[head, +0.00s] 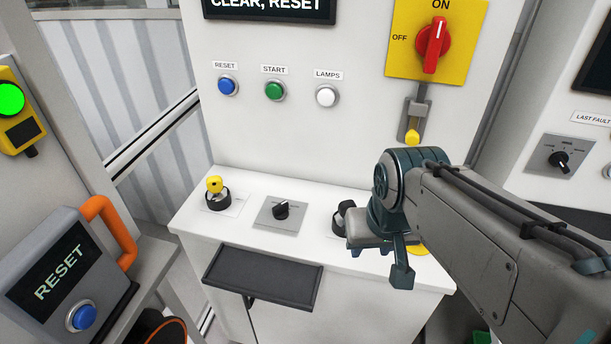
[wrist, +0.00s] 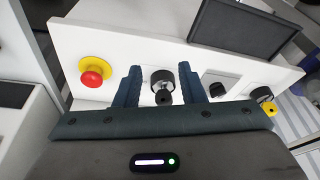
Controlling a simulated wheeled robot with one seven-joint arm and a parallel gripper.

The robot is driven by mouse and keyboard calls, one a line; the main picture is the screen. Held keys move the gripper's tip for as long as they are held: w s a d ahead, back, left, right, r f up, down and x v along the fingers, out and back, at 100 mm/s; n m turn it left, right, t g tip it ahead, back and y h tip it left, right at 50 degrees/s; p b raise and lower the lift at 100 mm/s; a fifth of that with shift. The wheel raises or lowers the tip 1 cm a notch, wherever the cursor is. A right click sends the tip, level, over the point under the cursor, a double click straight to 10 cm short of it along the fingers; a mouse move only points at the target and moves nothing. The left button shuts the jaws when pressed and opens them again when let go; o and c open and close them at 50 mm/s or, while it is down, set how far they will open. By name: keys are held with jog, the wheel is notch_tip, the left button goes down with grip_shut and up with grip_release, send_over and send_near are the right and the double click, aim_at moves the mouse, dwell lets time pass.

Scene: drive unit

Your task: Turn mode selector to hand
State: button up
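No label on the knobs can be read as the mode selector. A black knob (head: 345,212) on a round silver base stands on the white console, partly hidden by my gripper in the head view. A black selector knob (head: 282,209) on a grey plate is left of it. Another selector knob (head: 559,159) sits on a grey plate on the right panel. My gripper (wrist: 160,75) is open and empty. In the wrist view its fingers lie on either side of the round-based black knob (wrist: 162,84); contact cannot be told. The plate selector (wrist: 216,90) is right of the fingers.
A yellow-topped control (head: 214,187) stands at the console's left. A red emergency button (wrist: 91,79) on yellow is beside my gripper. A black tray (head: 262,277) juts out from the console front. A red rotary switch (head: 432,44) is on the wall above.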

jog(key=w+a+r+m+g, duration=0.1)
jog(key=w+a+r+m, duration=0.2)
jog(key=w, duration=0.4)
jog(key=m+g+y, duration=0.4)
jog(key=m+g, duration=0.1)
jog(key=m, duration=0.3)
send_over(280, 204)
jog(key=w+d, duration=0.2)
jog(key=d, duration=0.1)
notch_tip(280, 204, down, 9)
jog(key=x, duration=0.8)
jog(key=shift+d+f+p, duration=0.1)
jog(key=shift+d+p, duration=0.1)
jog(key=shift+p, duration=0.15)
grip_shut()
